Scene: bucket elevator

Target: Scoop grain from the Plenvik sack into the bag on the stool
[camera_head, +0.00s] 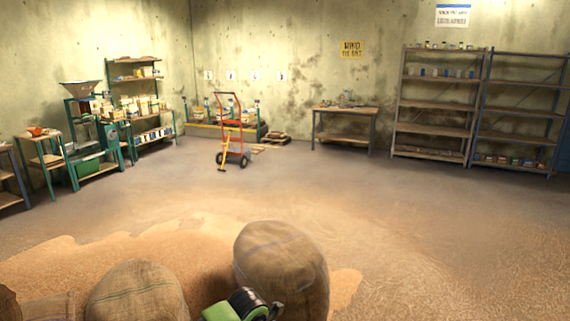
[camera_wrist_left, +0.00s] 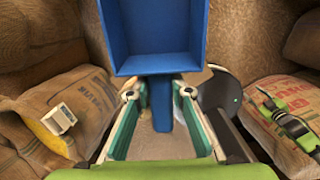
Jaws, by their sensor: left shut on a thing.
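In the left wrist view, a blue scoop (camera_wrist_left: 155,62) with a box-shaped bowl fills the top middle. No grain shows in the visible part of its bowl. Its handle lies between the teal-lined fingers of my left gripper (camera_wrist_left: 159,94), which is shut on it. Another printed sack (camera_wrist_left: 262,90) is at the right. I cannot read Plenvik on either. I cannot make out the stool or its bag.
In the head view, a bulging sack (camera_head: 280,262) and a lower sack (camera_head: 138,292) stand close in front, with spilled grain (camera_head: 120,250) around them. The floor beyond is open. A red hand truck (camera_head: 231,130), a workbench (camera_head: 345,110) and shelves (camera_head: 435,105) stand far back.

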